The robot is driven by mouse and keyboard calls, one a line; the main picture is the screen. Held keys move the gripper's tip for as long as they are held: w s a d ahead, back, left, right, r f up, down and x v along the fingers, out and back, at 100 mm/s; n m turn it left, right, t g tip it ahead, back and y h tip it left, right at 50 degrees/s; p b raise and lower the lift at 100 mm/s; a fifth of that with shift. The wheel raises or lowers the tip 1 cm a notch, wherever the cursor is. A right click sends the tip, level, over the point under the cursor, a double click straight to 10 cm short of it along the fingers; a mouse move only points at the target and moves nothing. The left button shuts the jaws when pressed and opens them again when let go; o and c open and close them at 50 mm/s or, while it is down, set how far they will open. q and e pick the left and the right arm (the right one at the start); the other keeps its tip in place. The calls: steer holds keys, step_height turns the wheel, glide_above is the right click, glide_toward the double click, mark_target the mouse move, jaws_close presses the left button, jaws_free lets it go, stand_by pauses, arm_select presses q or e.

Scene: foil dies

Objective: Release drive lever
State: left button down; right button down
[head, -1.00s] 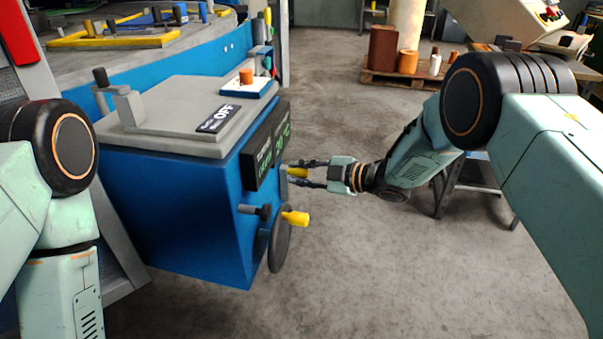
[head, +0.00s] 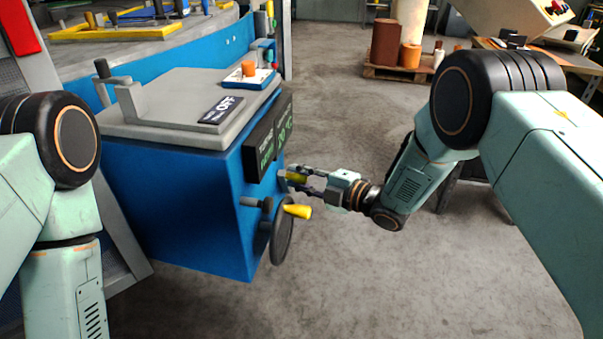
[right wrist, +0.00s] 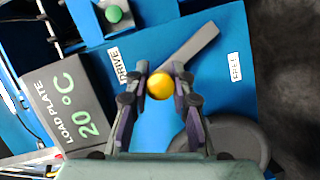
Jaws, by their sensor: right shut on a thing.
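The drive lever is a grey bar (right wrist: 188,54) with a yellow knob (right wrist: 160,86) on the blue cabinet front, beside a label reading DRIVE (right wrist: 118,65). The bar slants between that label and a second small label (right wrist: 235,67) on the right, which is hard to read. My right gripper (head: 291,180) is shut on the yellow knob; in the right wrist view its fingers (right wrist: 160,88) lie on both sides of it. In the head view the fingers partly cover the lever. My left arm shows at the left edge, but its gripper is out of view.
Below the lever are a dark handwheel (head: 283,236) with a yellow handle (head: 298,211) and a short side handle (head: 254,202). A display (head: 268,143) sits above; it reads LOAD PLATE 20 °C in the wrist view. An OFF sign (head: 221,110) lies on the cabinet's top.

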steer(key=shift+s+a+f+n, duration=0.15)
steer(key=shift+s+f+n, duration=0.25)
steer(key=shift+s+n, duration=0.25)
steer(key=c, duration=1.1)
jaws_free()
steer(key=shift+w, duration=0.1)
steer(key=v, duration=1.2)
steer(key=shift+f, duration=0.25)
steer(key=shift+c, duration=0.2)
